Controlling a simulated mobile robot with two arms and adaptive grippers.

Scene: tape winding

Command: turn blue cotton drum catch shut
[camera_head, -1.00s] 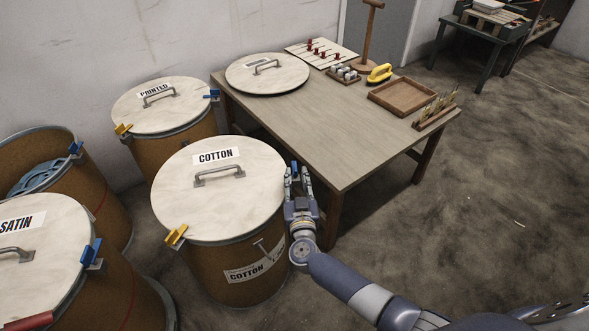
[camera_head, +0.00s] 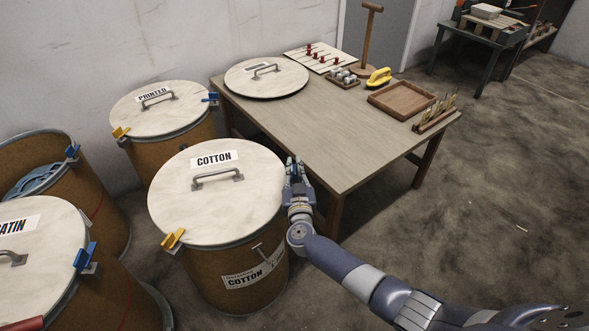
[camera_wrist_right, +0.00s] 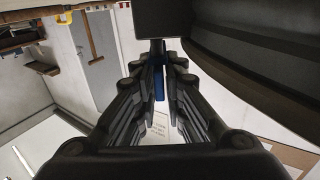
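The cotton drum (camera_head: 213,267) stands in the middle of the head view, with its pale lid (camera_head: 215,214) on. A yellow catch (camera_head: 172,239) sticks out at its front left rim. My right gripper (camera_head: 293,166) is at the drum's right rim, its fingers close together. In the right wrist view, the blue catch (camera_wrist_right: 159,84) shows as a narrow strip between the fingertips (camera_wrist_right: 159,68), and they appear to be shut on it. In the head view the gripper hides most or all of this catch.
The wooden table (camera_head: 330,145) stands close to the right of the gripper, with a loose lid (camera_head: 265,82) and a tray (camera_head: 402,110) on it. The printed drum (camera_head: 170,150) is behind; the satin drum (camera_head: 110,295) is at front left. The floor at right is clear.

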